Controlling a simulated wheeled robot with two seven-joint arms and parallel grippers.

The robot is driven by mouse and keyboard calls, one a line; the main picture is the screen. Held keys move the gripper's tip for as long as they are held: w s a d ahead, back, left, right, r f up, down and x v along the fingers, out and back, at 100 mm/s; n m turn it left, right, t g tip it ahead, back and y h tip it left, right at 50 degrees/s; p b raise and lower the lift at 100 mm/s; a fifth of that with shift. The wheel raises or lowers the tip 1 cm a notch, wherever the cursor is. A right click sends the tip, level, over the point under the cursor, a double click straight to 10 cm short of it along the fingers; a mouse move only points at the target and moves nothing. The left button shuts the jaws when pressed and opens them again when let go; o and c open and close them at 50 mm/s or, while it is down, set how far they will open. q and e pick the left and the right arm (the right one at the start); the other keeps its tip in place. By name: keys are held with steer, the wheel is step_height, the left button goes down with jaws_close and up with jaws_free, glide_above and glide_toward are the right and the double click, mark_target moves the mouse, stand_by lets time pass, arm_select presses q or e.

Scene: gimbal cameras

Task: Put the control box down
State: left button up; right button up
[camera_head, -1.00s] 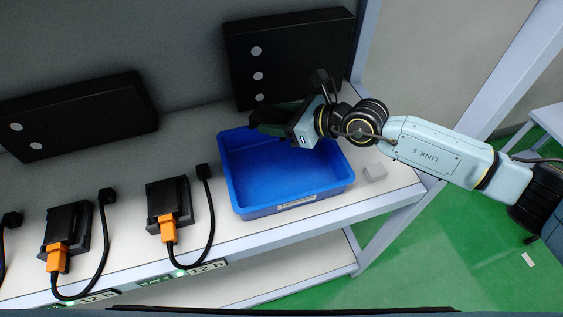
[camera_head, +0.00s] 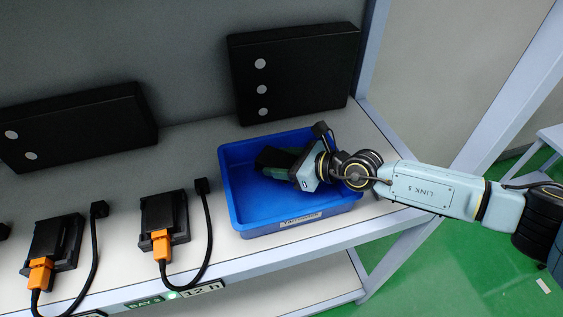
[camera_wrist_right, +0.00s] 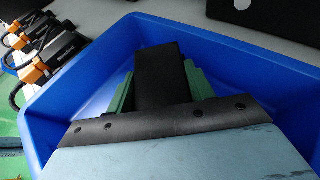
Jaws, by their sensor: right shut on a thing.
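The control box, a black block (camera_head: 272,156), is held by my right gripper (camera_head: 285,165) inside the blue bin (camera_head: 233,195). In the right wrist view the black block (camera_wrist_right: 160,72) sits between the two green fingers, with the blue bin's walls (camera_wrist_right: 225,40) around it. My right gripper is shut on it. The bin's floor shows in front of it in the head view. I cannot tell whether the box touches the floor. My left gripper is not in view.
Black units with orange plugs and cables, such as this one (camera_head: 163,215), stand on the shelf left of the bin. Two black panels (camera_head: 295,75) lean against the back wall. A shelf post (camera_head: 480,120) stands at the right, near my right arm.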

steer(key=shift+f+b, duration=0.55)
steer(key=shift+f, duration=0.1)
steer(key=o, duration=1)
steer(key=shift+o, duration=0.2)
steer(key=shift+r+p, duration=0.45)
steer(key=shift+r, duration=0.05)
steer(key=shift+d+r+p, duration=0.1)
steer(key=shift+r+p, duration=0.25)
steer(key=shift+r, duration=0.05)
steer(key=v, duration=1.1)
steer(key=shift+s+d, duration=0.25)
steer(key=shift+d, duration=0.05)
